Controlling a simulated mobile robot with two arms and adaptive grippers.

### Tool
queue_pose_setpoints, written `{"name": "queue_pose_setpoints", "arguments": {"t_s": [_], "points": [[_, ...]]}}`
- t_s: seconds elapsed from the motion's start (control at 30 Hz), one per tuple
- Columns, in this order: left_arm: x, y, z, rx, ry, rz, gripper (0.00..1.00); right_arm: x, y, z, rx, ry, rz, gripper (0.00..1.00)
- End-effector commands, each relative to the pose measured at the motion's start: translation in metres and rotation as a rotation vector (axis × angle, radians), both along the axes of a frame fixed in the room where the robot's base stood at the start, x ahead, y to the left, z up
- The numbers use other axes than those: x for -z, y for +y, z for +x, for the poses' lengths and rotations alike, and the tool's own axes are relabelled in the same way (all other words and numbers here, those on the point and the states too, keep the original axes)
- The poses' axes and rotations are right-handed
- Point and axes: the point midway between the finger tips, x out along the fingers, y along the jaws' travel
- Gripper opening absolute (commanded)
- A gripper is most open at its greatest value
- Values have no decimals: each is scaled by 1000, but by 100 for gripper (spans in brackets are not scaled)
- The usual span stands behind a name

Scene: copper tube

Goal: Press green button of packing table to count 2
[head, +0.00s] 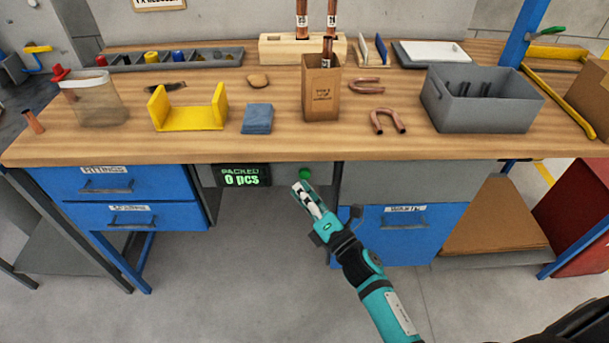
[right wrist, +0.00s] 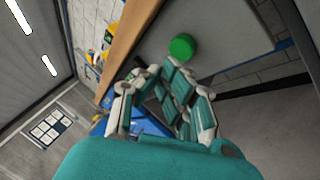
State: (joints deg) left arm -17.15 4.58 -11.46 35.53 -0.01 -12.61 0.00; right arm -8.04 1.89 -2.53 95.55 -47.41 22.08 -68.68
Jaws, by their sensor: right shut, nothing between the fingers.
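The green button (head: 305,174) sits on the grey panel under the front edge of the packing table (head: 250,150). In the right wrist view the green button (right wrist: 183,47) shows large, just beyond the fingers. The black display (head: 242,177) left of the button reads "PACKED 0 pcs" in green. My right gripper (head: 299,187) is shut and empty, its tip just below and slightly left of the button in the head view. The right wrist view shows the fingers (right wrist: 165,95) near it, apparently with a gap. My left gripper is not in view.
Blue drawers (head: 135,215) and a blue cabinet (head: 405,240) flank the open space below the panel.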

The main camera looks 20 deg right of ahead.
Motion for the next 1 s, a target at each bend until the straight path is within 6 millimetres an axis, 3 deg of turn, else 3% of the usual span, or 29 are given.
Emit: {"name": "queue_pose_setpoints", "arguments": {"t_s": [1.0], "points": [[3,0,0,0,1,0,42,0,-2,8,0,0,0,0]]}}
